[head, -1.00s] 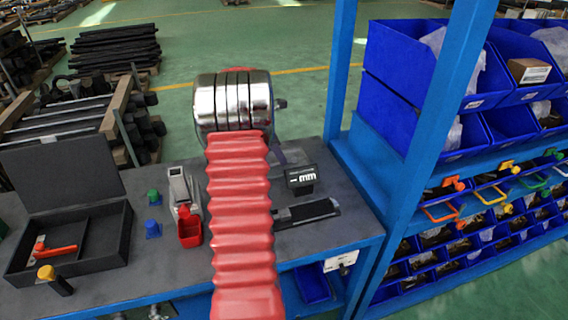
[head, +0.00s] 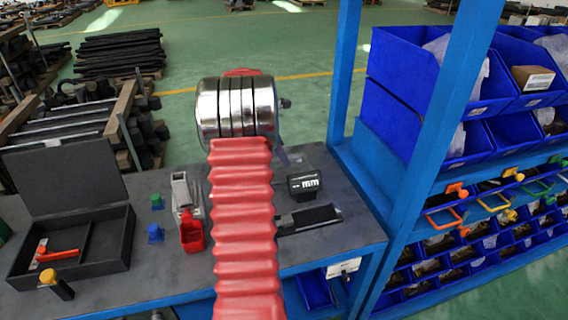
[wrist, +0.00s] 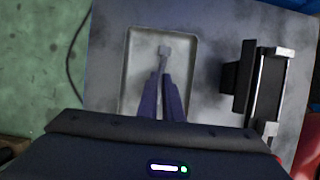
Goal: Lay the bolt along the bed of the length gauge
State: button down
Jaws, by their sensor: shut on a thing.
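My gripper (wrist: 162,98) is shut on the bolt (wrist: 163,52) in the wrist view. Bolt and gripper appear over a shallow rectangular tray (wrist: 125,75); I cannot tell the height. The length gauge (wrist: 238,88) is to the right of the gripper, with a dark bed between pale metal ends. In the head view the gauge's mm display (head: 305,183) and dark bed (head: 310,218) show right of my red arm.
Blue shelving with bins (head: 400,60) stands close on the right. A cable (wrist: 75,50) hangs beside the bench.

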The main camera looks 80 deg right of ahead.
notch_tip(320, 180, up, 8)
dwell(1.2)
